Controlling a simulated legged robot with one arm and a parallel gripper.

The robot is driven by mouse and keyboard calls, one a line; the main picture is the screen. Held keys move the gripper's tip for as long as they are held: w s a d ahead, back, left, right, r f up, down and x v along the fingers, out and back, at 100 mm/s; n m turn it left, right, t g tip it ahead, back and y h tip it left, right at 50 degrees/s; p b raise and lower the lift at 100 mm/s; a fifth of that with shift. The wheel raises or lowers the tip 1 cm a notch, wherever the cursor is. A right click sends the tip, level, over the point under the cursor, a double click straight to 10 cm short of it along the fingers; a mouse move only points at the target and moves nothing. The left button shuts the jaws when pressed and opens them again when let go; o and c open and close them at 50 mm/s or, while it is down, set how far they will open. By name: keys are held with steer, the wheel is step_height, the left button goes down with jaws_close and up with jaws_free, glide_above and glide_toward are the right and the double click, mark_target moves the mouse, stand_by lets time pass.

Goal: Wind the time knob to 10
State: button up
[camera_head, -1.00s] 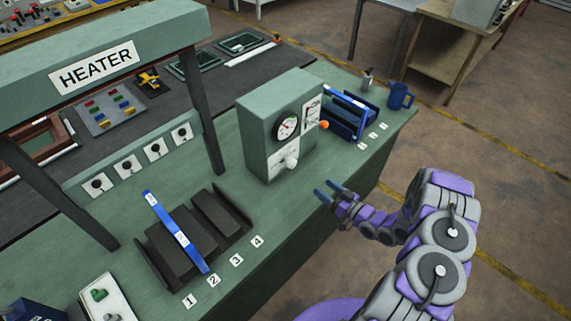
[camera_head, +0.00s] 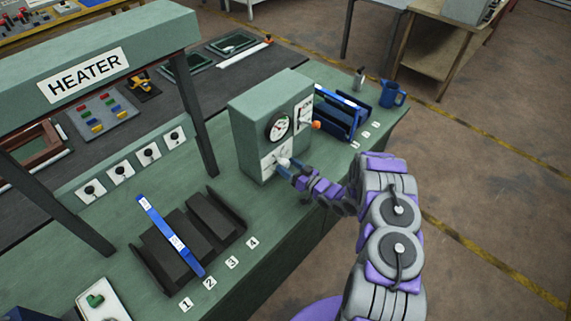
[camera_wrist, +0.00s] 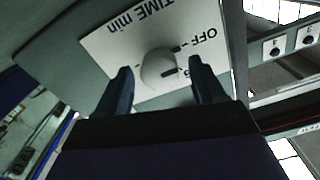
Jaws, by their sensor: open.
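The time knob (camera_wrist: 160,68) is a pale round knob on a white plate (camera_wrist: 110,48) marked "TIME min" and "OFF". In the wrist view the plate looks tilted, and part of the scale is hidden by the knob and a finger. My gripper (camera_wrist: 160,90) is open, one finger on each side of the knob; I cannot tell whether either finger touches it. In the head view my gripper (camera_head: 284,168) is at the lower front of the green control box (camera_head: 247,125), covering much of the knob. A round dial (camera_head: 278,127) sits above the plate.
An orange knob (camera_head: 316,125) is on the box's right part. A rack with a blue frame (camera_head: 336,108) and a blue mug (camera_head: 392,94) stand beyond it. The heater (camera_head: 92,72) is behind.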

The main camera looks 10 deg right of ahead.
steer(key=shift+w+a, duration=0.25)
steer(key=shift+w, duration=0.5)
steer(key=shift+a, duration=0.1)
steer(key=shift+a, duration=0.15)
steer(key=c, duration=1)
